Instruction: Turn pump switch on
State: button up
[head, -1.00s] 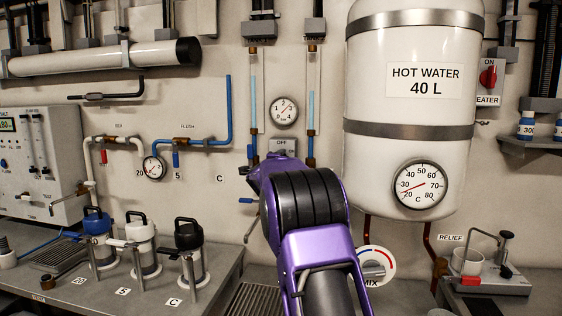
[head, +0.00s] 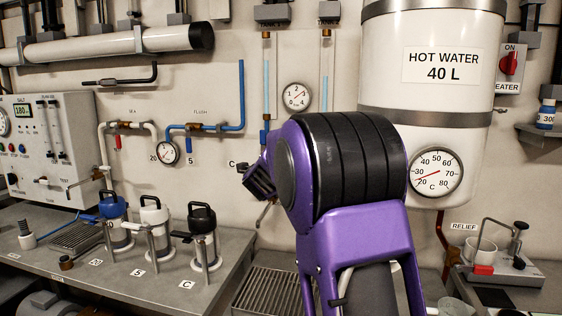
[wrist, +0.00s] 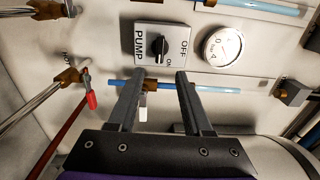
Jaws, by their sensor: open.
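The pump switch (wrist: 160,45) shows in the wrist view, a grey plate on the wall with a black knob in its middle. Its plate is lettered PUMP, OFF and ON; I cannot tell for sure which mark the knob points to. My gripper (wrist: 160,76) is open and empty, with its two dark fingers reaching toward the plate. The fingertips appear just below the knob in the picture, apart from each other, with the knob's column roughly between them. In the head view my purple arm hides the switch.
A round gauge (wrist: 222,47) sits right beside the switch, and a blue pipe (wrist: 218,89) runs behind the fingers. A red-handled valve (wrist: 90,98) is at left. In the head view the hot water tank (head: 430,85) stands close to the arm's right.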

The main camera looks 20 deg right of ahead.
jog(key=v, duration=0.6)
jog(key=shift+s+a, duration=0.2)
jog(key=shift+s, duration=0.1)
